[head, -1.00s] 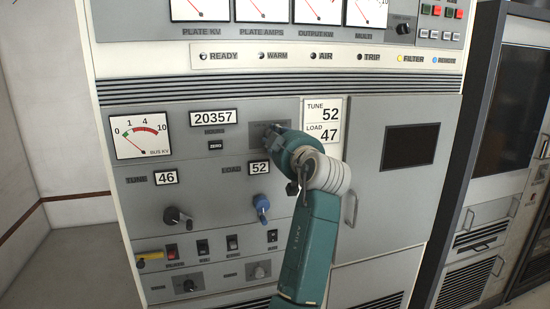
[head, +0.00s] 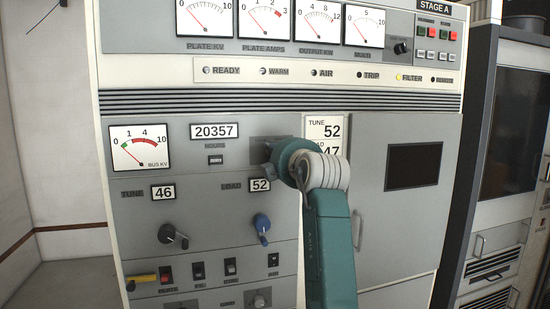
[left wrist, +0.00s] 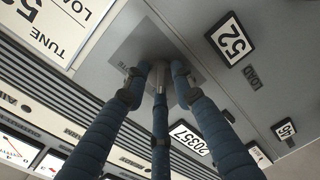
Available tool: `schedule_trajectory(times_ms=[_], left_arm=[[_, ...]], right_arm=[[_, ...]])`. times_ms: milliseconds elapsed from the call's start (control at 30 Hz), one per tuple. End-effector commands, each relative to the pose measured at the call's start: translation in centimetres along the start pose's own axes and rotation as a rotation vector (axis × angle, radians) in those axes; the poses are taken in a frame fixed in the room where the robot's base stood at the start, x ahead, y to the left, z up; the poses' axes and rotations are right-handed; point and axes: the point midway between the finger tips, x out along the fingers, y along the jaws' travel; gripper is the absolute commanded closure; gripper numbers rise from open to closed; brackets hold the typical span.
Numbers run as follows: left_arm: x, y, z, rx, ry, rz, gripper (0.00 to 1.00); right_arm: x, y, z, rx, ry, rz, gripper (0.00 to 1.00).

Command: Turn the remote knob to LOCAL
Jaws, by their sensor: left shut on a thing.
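The remote knob (left wrist: 159,72) sits on a dark grey square plate (left wrist: 130,57) on the grey cabinet panel. In the left wrist view my left gripper (left wrist: 161,76) has its three blue fingers closed around the knob. In the head view the gripper (head: 274,162) is up against this plate (head: 259,152), right of the 20357 hours counter, and it hides the knob. The plate's lettering is too small or covered to read. The REMOTE lamp (head: 432,79) in the upper lamp row is dark. My right gripper is not in view.
A blue load knob (head: 262,224) and a black tune knob (head: 172,234) are below the gripper. Several switches (head: 198,271) line the panel lower down. The yellow FILTER lamp (head: 398,77) is lit. A dark rack (head: 520,135) stands at right.

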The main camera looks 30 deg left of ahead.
Motion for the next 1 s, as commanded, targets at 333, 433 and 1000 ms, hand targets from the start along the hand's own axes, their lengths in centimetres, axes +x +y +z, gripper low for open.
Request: schedule_trajectory(times_ms=[333,433,1000], left_arm=[[0.03,-0.61,0.53,-0.124,-0.016,-0.014,1.00],[0.03,-0.57,0.51,-0.138,-0.017,-0.014,1.00],[0.01,-0.35,0.38,-0.144,-0.015,-0.009,0.56]], right_arm=[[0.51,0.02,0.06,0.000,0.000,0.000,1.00],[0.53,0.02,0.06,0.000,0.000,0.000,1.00],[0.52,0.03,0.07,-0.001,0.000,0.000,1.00]])
